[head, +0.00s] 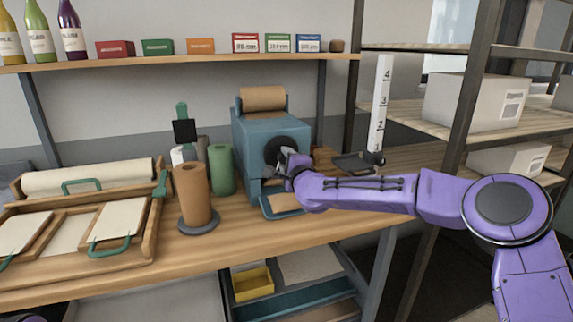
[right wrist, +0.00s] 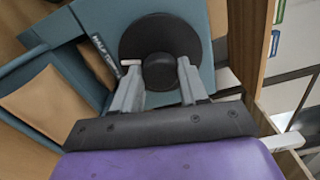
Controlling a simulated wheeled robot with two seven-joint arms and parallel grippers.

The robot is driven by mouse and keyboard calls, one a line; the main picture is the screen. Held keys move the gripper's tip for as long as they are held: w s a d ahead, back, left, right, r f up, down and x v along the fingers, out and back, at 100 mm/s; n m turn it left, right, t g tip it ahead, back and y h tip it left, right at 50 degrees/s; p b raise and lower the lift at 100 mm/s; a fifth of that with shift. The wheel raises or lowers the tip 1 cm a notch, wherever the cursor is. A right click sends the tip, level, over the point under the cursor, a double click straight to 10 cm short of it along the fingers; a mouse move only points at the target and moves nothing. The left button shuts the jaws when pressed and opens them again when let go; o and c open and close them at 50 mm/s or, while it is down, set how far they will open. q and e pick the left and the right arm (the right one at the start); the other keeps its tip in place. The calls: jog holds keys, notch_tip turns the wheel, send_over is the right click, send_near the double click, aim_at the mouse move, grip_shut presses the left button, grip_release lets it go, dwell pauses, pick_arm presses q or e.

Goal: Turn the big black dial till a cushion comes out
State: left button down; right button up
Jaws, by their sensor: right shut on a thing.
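The big black dial (head: 287,151) is on the front of a blue-teal machine (head: 252,135) on the bench, with a roll of brown paper (head: 263,99) on top. In the right wrist view the dial (right wrist: 136,42) is a black disc with a round central knob (right wrist: 159,72). My right gripper (head: 290,163) is at the dial, and in the right wrist view its fingers (right wrist: 158,75) are shut on the knob, one on each side. A tray (head: 268,210) at the machine's foot holds brown paper, partly hidden by my right arm. My left gripper is not in view.
A brown roll on a stand (head: 192,195) and a green roll (head: 221,170) stand left of the machine. Wooden trays with green handles (head: 107,249) fill the bench's left. A white numbered ruler (head: 379,105) stands at right. A yellow bin (head: 253,284) sits below.

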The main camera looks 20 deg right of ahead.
dwell(0.5)
jog(key=o, duration=1.1)
jog(key=shift+c, duration=0.2)
jog(key=s+b, duration=0.2)
jog(key=s, duration=0.8)
jog(key=shift+s+d+b, duration=0.2)
jog(key=shift+s+b, duration=0.05)
jog(key=shift+b, duration=0.05)
